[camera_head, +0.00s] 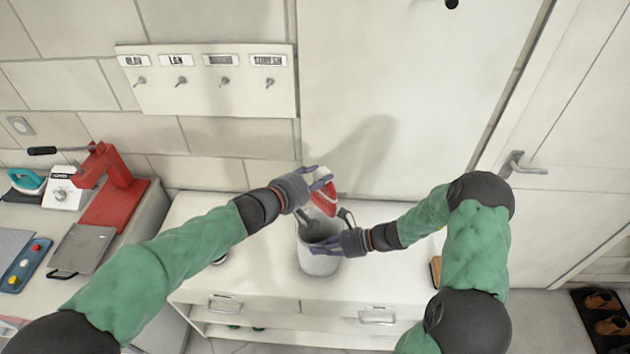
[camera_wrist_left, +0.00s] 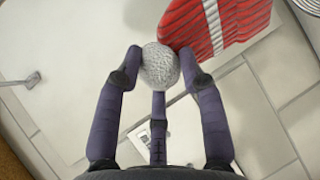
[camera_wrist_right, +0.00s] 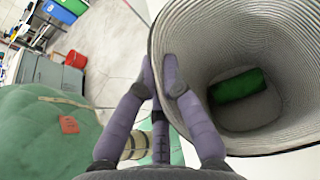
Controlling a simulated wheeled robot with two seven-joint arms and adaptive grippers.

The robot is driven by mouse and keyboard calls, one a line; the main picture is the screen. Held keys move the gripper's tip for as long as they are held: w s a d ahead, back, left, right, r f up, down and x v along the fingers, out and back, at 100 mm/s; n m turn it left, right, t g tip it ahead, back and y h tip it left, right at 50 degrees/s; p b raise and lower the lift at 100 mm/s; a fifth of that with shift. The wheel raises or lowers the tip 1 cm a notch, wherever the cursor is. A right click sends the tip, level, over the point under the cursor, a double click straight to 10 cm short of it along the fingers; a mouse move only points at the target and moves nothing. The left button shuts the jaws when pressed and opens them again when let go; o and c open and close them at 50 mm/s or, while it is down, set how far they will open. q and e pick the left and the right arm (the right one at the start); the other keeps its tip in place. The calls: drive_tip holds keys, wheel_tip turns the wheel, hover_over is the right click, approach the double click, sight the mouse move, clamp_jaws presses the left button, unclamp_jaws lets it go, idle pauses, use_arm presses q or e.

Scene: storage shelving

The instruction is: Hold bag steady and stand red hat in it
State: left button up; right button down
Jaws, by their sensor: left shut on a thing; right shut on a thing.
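The bag (camera_head: 318,262) is light grey and round with dark handles, and stands upright on the white cabinet. A green rolled item (camera_wrist_right: 238,85) lies at the bottom of the bag. The red hat (camera_head: 325,196) has a white stripe and a grey pompom (camera_wrist_left: 160,66). My left gripper (camera_head: 322,180) is shut on the pompom, and the hat hangs above the bag opening.
The white cabinet top (camera_head: 200,215) is mostly clear around the bag. A hook rail (camera_head: 205,82) is on the wall behind. A red press (camera_head: 115,185) stands on the counter at left. A brown item (camera_head: 436,268) sits right of the bag, partly behind my right arm.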

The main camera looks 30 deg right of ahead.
use_arm(q)
wheel_tip(320, 180, down, 19)
idle(2.2)
drive_tip(key=o, duration=1.2)
drive_tip(key=shift+f, duration=0.1)
drive_tip(key=shift+o, duration=0.2)
drive_tip(key=shift+f, duration=0.1)
drive_tip(key=shift+s+a+f, duration=0.1)
drive_tip(key=shift+a+f, duration=0.05)
drive_tip(key=shift+f, duration=0.05)
drive_tip(key=shift+a, duration=0.1)
drive_tip(key=r+v, duration=0.1)
drive_tip(key=v, duration=1)
drive_tip(key=shift+a, duration=0.2)
drive_tip(key=shift+r, duration=0.1)
